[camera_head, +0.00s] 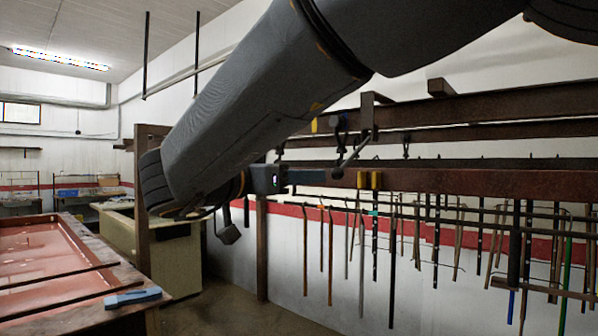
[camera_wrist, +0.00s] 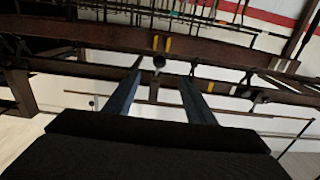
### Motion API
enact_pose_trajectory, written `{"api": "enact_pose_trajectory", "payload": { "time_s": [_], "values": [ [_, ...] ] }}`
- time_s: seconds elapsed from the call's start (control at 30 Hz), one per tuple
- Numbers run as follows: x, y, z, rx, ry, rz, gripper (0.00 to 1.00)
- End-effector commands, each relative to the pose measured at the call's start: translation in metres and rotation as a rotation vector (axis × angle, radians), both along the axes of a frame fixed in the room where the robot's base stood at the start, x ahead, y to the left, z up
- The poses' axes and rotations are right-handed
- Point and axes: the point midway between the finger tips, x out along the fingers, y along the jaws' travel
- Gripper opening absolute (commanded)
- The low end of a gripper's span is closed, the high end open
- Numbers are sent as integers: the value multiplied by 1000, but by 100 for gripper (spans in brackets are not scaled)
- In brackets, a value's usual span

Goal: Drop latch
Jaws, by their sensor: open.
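The latch (camera_head: 355,153) is a dark bent lever on the rack's brown rail (camera_head: 470,183), sloping down to a round knob (camera_head: 337,173). In the wrist view the knob (camera_wrist: 159,61) shows just beyond and between my fingertips. My gripper (camera_head: 318,176) reaches in from the left, with its bluish fingers close to the knob in the head view. In the wrist view my gripper (camera_wrist: 159,78) is open, its two fingers apart with nothing held. I cannot tell whether a finger touches the knob. Two yellow marks (camera_head: 369,180) sit on the rail beside the latch.
Many rods and tools (camera_head: 390,240) hang below the rails. An upper beam (camera_head: 500,105) runs above the latch. A bench with a reddish top (camera_head: 45,255) and a blue block (camera_head: 133,297) stands at lower left. Floor (camera_head: 235,305) is clear between bench and rack.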

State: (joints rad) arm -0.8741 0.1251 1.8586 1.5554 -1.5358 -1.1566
Motion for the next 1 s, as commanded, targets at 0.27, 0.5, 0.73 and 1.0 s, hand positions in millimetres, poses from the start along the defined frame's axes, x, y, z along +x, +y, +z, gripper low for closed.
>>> {"api": "enact_pose_trajectory", "payload": {
  "time_s": [0.27,0.5,0.73,1.0],
  "values": [
    [20,-18,-2,0,0,-8,50],
    [48,-39,-3,1,0,-8,50],
    [73,-60,2,-2,2,-7,50],
    [99,-79,2,-2,2,-6,50]
  ]
}}
